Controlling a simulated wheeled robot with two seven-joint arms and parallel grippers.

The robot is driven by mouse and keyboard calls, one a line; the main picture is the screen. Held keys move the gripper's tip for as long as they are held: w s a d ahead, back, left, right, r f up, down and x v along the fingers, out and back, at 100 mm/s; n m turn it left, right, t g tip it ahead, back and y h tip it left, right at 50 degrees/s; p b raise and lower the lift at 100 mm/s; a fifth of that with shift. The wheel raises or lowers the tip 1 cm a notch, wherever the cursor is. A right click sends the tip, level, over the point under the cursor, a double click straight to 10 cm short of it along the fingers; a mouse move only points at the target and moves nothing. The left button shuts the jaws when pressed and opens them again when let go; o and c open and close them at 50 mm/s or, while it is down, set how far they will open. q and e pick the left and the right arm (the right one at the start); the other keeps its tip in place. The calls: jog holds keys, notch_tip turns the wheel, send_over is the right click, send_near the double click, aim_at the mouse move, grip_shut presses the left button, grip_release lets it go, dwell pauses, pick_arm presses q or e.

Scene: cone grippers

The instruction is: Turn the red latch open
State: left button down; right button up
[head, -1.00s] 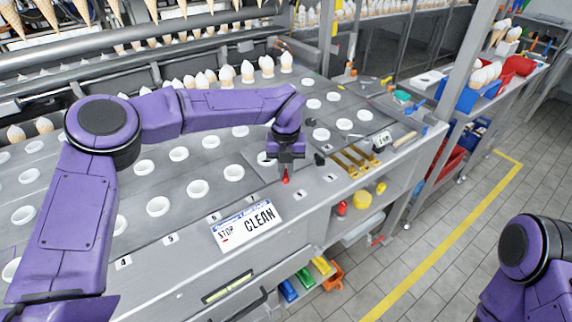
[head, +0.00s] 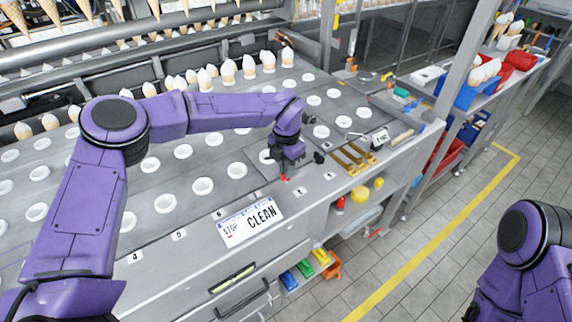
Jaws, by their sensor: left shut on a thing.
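The red latch (head: 285,178) is a small red piece on the front part of the grey machine top, just above the sign. My left gripper (head: 286,168) points down over it and is shut on it, hiding most of it. How far the latch is turned cannot be made out. My right arm shows only as purple links at the lower right; its gripper is out of the picture.
A STOP/CLEAN sign (head: 250,222) lies in front of the latch. White cups stand in rows across the machine top. Brass-coloured bars (head: 352,158) and a small display (head: 380,138) lie to the right.

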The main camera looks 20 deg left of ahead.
pick_arm(q)
jog(key=shift+s+f+m, duration=0.15)
jog(key=shift+f+m, duration=0.15)
jog(key=shift+m, duration=0.1)
jog(key=c, duration=1.4)
grip_release()
jog(key=shift+o, duration=1.1)
jog(key=shift+d, duration=0.1)
jog(key=shift+w, duration=0.25)
jog(key=shift+r, duration=0.15)
jog(key=shift+r, duration=0.4)
notch_tip(320, 180, up, 10)
jog(key=b, duration=0.2)
jog(key=shift+f, duration=0.25)
